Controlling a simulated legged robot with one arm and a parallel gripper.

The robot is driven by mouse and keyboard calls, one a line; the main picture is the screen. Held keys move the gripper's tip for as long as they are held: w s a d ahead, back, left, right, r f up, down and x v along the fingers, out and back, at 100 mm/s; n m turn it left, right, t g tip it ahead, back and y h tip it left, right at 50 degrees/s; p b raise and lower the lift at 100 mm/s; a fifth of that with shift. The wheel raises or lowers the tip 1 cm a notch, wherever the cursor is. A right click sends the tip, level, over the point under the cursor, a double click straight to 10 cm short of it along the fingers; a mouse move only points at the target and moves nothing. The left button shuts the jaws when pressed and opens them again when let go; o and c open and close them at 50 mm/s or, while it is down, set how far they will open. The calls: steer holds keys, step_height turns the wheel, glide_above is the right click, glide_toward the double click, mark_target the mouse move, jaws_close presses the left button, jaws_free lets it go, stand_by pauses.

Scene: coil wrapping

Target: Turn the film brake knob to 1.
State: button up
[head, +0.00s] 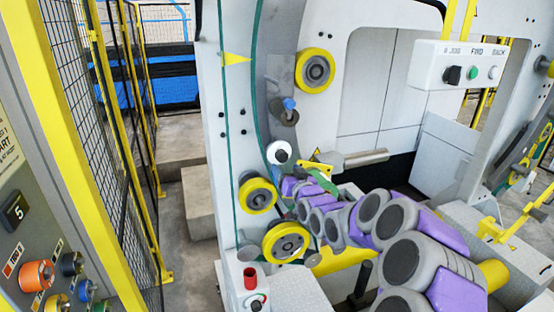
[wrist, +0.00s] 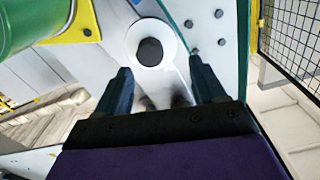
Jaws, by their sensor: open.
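A white round disc with a dark round knob (wrist: 150,51) at its centre lies just beyond my fingertips in the wrist view. It appears to be the film brake knob; I see no readable number or pointer on it. In the head view a similar white disc with a dark centre (head: 279,152) is on the white machine frame, just above the end of my arm. My gripper (wrist: 160,68) is open, its two dark fingers apart, with nothing held between them. I cannot tell whether it touches the disc. In the head view the fingers are not clear.
A green roll (wrist: 28,24) is close at the upper left in the wrist view. Yellow-rimmed rollers (head: 258,194) are near my arm in the head view. A control box (head: 462,66) hangs at the upper right. A knob panel (head: 40,235) and mesh fence (head: 80,110) are left.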

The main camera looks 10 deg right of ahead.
mark_target(280, 159)
steer(key=w, duration=0.1)
steer(key=w+p, duration=0.1)
steer(key=w, duration=0.3)
steer(key=shift+w+d+r+p, duration=0.25)
steer(key=shift+d+r+p, duration=0.05)
steer(key=shift+r, duration=0.05)
steer(key=shift+a+r, duration=0.1)
steer(key=shift+a, duration=0.15)
steer(key=shift+w+a+f, duration=0.25)
steer(key=shift+w+f, duration=0.1)
steer(key=shift+w, duration=0.15)
steer(key=shift+w+a+f, duration=0.2)
steer(key=shift+w+f, duration=0.15)
steer(key=shift+w, duration=0.15)
steer(key=shift+s+r, duration=0.2)
steer(key=shift+c, duration=0.3)
steer(key=shift+s+d, duration=0.1)
steer(key=shift+d, duration=0.15)
steer(key=shift+c, duration=0.7)
steer(key=shift+d, duration=0.5)
steer(key=c, duration=0.3)
steer(key=shift+c, duration=0.7)
steer(key=shift+a, duration=0.25)
steer(key=c, duration=0.4)
steer(key=shift+f, duration=0.1)
steer(key=shift+d+b, duration=0.1)
steer(key=shift+b, duration=0.25)
